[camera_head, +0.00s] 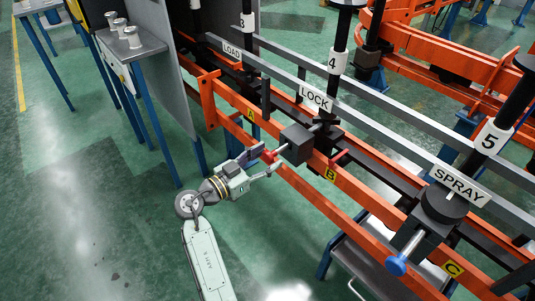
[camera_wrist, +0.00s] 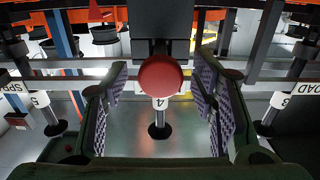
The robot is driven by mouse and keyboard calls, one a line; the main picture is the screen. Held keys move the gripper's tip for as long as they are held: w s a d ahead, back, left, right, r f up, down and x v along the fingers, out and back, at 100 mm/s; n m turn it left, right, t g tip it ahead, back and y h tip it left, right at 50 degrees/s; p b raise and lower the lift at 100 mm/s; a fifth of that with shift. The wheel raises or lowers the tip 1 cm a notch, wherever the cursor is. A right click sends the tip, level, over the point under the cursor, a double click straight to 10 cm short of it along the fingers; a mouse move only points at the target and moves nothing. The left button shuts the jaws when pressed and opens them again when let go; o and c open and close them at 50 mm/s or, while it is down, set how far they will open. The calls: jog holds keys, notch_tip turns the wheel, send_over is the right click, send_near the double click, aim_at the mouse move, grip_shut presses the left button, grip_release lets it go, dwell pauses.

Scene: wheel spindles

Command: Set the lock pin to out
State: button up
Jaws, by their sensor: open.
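The lock pin's round red knob (camera_head: 268,157) sits at the end of a short silver shaft (camera_head: 280,149), which comes out of a black block (camera_head: 297,142) below the LOCK sign (camera_head: 315,98). My gripper (camera_head: 266,161) is open, with its fingers on either side of the knob. In the wrist view the red knob (camera_wrist: 160,77) faces the camera, centred between the two patterned finger pads of my gripper (camera_wrist: 159,95). Gaps show on both sides of it, so the pads do not touch it there. The knob hides its shaft in that view.
Orange rails (camera_head: 360,185) run along the station. A red lever (camera_head: 339,158) stands right of the black block. The SPRAY station has a blue knob (camera_head: 396,265) on a silver rod. A small table (camera_head: 133,48) stands at the upper left. Green floor left of my arm is clear.

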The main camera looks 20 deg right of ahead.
jog(key=shift+w+d, duration=0.2)
jog(key=shift+d, duration=0.25)
grip_shut()
dwell(0.5)
